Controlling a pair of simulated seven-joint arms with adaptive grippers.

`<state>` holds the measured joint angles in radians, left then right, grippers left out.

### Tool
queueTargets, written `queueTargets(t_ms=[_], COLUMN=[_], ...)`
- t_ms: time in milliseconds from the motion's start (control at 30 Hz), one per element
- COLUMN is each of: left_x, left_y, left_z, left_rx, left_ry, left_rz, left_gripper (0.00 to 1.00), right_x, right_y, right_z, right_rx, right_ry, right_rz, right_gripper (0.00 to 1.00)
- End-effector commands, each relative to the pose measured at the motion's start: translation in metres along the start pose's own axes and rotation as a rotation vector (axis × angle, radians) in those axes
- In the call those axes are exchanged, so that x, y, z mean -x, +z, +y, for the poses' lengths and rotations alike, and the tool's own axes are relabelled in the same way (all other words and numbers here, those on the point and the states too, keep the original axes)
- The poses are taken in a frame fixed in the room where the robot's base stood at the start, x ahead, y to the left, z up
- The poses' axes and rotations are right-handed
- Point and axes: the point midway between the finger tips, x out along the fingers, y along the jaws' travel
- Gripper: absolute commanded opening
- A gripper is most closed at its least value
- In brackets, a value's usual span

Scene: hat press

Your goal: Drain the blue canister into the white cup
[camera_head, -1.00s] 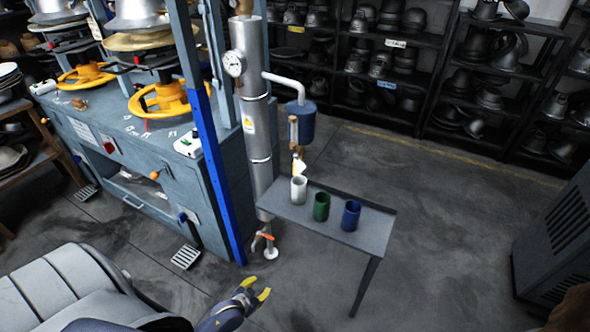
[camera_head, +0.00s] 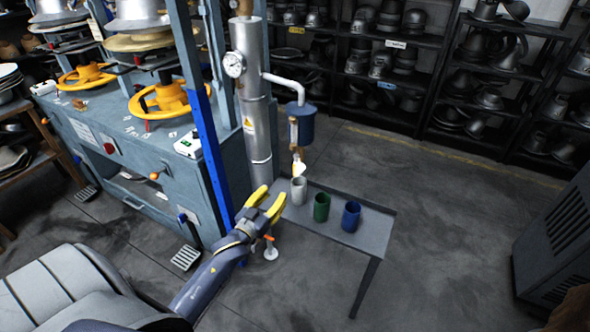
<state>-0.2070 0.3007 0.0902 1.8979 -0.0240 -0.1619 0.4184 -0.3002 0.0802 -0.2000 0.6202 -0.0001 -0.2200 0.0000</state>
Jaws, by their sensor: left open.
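A blue canister (camera_head: 302,124) hangs from a grey pipe on the silver column, above the back left of a small grey table (camera_head: 340,245). A narrow brass-coloured piece with a white part (camera_head: 298,167) is below it. The white cup (camera_head: 299,191) stands upright on the table, nearly under the canister; its contents cannot be made out. My left gripper (camera_head: 269,199) is open and empty, its yellow fingers pointing up at the table's left edge, to the left of the white cup. My right gripper is not in view.
A green cup (camera_head: 321,207) and a blue cup (camera_head: 351,216) stand to the right of the white cup. The silver column (camera_head: 254,110) with a gauge and a blue post (camera_head: 211,160) rise behind my left gripper. The table's front strip is clear.

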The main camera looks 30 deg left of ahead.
Motion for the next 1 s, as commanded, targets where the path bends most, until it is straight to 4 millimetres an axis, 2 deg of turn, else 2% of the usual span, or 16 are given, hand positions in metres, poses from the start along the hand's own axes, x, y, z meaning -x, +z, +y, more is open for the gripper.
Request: queueTargets(t_ms=[600,800,1000], left_x=[-0.107,-0.132,-0.147], left_y=[0.000,0.000,0.001], left_z=[0.000,0.000,0.000], left_rx=[-0.002,-0.002,-0.002], left_ry=[0.000,0.000,0.000], left_rz=[-0.001,0.000,-0.001], left_gripper=[0.38,0.38,0.38], right_x=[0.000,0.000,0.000], right_y=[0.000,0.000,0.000], right_z=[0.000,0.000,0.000], right_rx=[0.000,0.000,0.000], right_ry=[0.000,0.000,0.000], right_rz=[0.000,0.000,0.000], right_gripper=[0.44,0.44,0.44])
